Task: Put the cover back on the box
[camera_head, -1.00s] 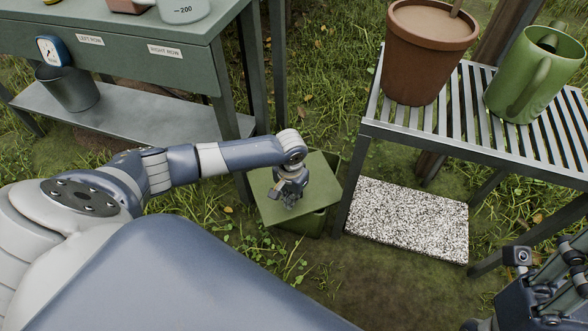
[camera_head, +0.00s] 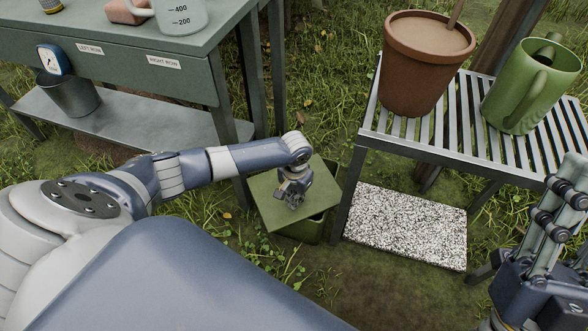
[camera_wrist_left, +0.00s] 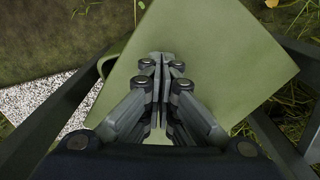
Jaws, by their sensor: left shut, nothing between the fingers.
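The flat square green cover (camera_head: 265,200) lies over the green box (camera_head: 305,229) on the ground. It sits turned relative to the box, and part of the box's side and rim shows beyond its edges. My left gripper (camera_head: 292,203) is over the middle of the cover, pointing down, its fingers shut and empty. In the left wrist view the shut fingertips (camera_wrist_left: 160,58) stand in front of the cover (camera_wrist_left: 215,50); I cannot tell whether they touch it. My right gripper (camera_head: 562,205) is at the right edge, away from the box; its jaw state is unclear.
A slatted metal bench (camera_head: 455,118) right of the box holds a terracotta pot (camera_head: 412,75) and a green watering can (camera_head: 530,88). A speckled slab (camera_head: 410,225) lies under it. A green workbench (camera_head: 130,58) with a lower shelf holding a bucket (camera_head: 68,97) stands left.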

